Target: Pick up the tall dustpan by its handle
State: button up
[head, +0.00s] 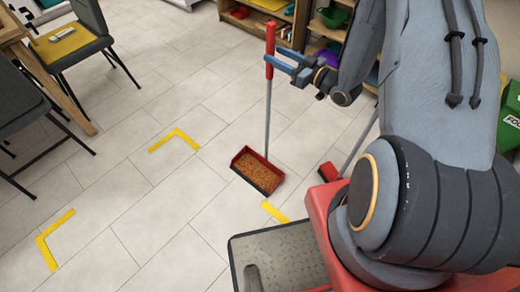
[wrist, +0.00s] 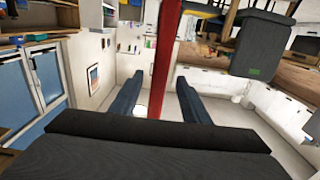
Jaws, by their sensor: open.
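The tall dustpan stands upright on the tiled floor in the head view, with a red pan (head: 243,160) holding brown debris, a thin grey pole (head: 268,115) and a red handle (head: 270,38) at the top. My gripper (head: 280,60) is at the handle's lower part, coming from the right. Its blue fingers are open. In the wrist view the red handle (wrist: 166,50) passes between the two open fingers (wrist: 156,92), with a visible gap on the right side. I cannot tell whether either finger touches it.
Another red-headed tool (head: 328,171) with a grey pole stands right of the pan, partly behind my arm. Shelves (head: 262,22) stand behind the handle. Chairs (head: 85,42) and a table are at left. Yellow floor marks (head: 175,138) lie on clear floor left of the pan.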

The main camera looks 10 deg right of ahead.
aim_at(274, 53)
jog(key=shift+x, duration=1.65)
jog(key=p+x, duration=0.1)
jog(key=x, duration=0.3)
jog(key=shift+r, duration=0.1)
grip_shut()
jog(key=shift+w+r, duration=0.1)
